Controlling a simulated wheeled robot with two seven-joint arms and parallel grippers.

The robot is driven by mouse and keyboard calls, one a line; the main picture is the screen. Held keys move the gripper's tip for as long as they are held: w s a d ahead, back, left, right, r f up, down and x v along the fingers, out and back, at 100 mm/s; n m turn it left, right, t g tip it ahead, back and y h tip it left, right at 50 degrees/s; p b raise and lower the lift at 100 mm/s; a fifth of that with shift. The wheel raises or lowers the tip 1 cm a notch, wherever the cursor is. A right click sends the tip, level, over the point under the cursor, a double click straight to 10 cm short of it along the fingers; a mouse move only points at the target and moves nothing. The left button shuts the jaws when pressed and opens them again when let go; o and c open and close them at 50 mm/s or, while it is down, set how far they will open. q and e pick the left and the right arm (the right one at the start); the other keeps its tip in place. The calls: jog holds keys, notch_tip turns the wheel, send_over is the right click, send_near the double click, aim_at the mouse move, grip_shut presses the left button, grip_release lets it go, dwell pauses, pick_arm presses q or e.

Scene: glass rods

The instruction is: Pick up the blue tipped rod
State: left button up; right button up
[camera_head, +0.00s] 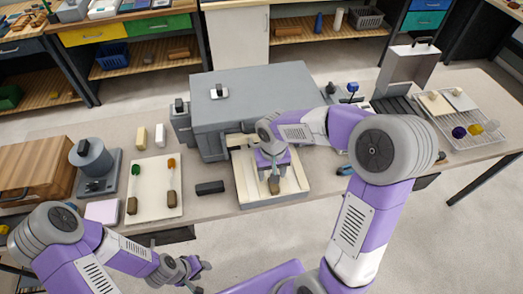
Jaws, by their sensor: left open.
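Two rods with brown ends lie on a cream board on the left: a green tipped rod (134,184) and an orange tipped rod (171,180). I make out no rod with a clearly blue tip. My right gripper (273,180) points down over the pale tray (247,188) in front of the grey box. A brown piece shows at its fingers, but I cannot tell whether it is gripped or what it belongs to. My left gripper (196,273) is open and empty, low at the front, off the table's front edge.
A grey box (255,88) stands behind the tray. A black block (210,187) lies between board and tray. A wire rack (470,128) with coloured round pieces is at the right. A small blue-topped item (352,87) stands behind my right arm.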

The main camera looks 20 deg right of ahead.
jog(key=f, duration=0.4)
jog(key=f+b, duration=0.1)
jog(key=f, duration=0.2)
jog(key=shift+s+d, duration=0.4)
grip_shut()
